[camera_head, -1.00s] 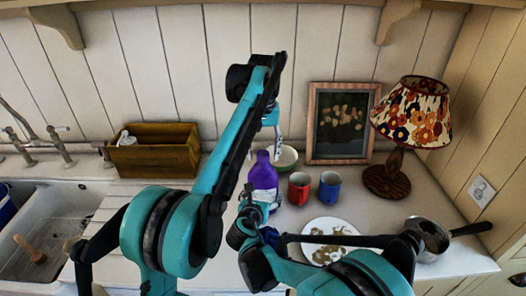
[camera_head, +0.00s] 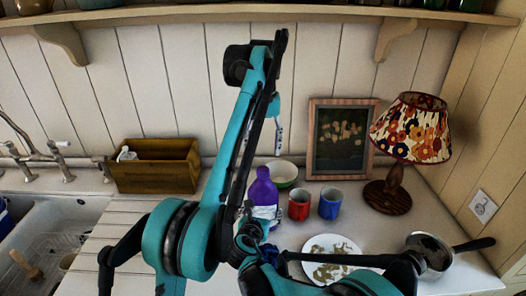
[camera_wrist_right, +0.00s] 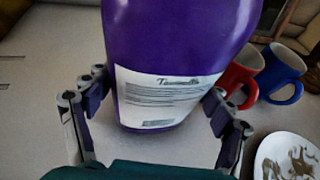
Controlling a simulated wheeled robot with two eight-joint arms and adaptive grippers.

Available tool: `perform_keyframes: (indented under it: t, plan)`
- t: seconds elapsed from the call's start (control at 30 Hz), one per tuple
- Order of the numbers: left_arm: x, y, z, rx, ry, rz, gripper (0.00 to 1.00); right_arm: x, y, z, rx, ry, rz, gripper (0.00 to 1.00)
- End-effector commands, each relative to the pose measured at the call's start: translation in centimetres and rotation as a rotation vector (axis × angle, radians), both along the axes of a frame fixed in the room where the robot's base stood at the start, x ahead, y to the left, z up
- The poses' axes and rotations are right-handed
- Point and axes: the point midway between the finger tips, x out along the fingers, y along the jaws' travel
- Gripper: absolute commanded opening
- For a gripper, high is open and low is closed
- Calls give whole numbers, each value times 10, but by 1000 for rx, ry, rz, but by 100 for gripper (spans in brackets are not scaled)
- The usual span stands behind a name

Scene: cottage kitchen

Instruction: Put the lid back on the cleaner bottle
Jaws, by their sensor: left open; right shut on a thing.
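The purple cleaner bottle (camera_head: 264,190) stands upright on the counter, its pale label facing me. In the right wrist view the bottle (camera_wrist_right: 180,45) fills the middle, its top out of frame. My right gripper (camera_head: 256,226) is low at the bottle, with a finger on each side of it (camera_wrist_right: 158,115), shut on it. My left gripper (camera_head: 279,135) is above and slightly right of the bottle, pointing down, open, partly hidden by my left arm. I cannot make out the lid in either view.
A red mug (camera_head: 299,205), a blue mug (camera_head: 330,203) and a green-and-white bowl (camera_head: 285,175) stand close to the bottle. A plate (camera_head: 310,244), pan (camera_head: 432,262), lamp (camera_head: 398,190) and picture (camera_head: 341,140) are rightward. A wooden box (camera_head: 155,170) and sink (camera_head: 75,215) are left.

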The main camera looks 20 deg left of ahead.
Motion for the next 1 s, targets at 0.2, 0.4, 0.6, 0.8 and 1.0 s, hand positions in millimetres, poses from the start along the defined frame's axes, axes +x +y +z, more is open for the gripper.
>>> perform_keyframes:
  t: [0.2,0.4,0.6,0.8,1.0]
  plan:
    - [0,0,0,0,0,0,56,0,0,0,0,0,0,89]
    - [0,0,0,0,0,0,56,0,0,0,0,0,0,100]
    - [0,0,0,0,0,0,56,-1,0,0,0,0,0,100]
    - [0,0,0,0,0,0,56,-20,0,8,0,0,2,100]
    - [0,0,0,0,0,0,56,-61,-2,25,-1,0,4,100]
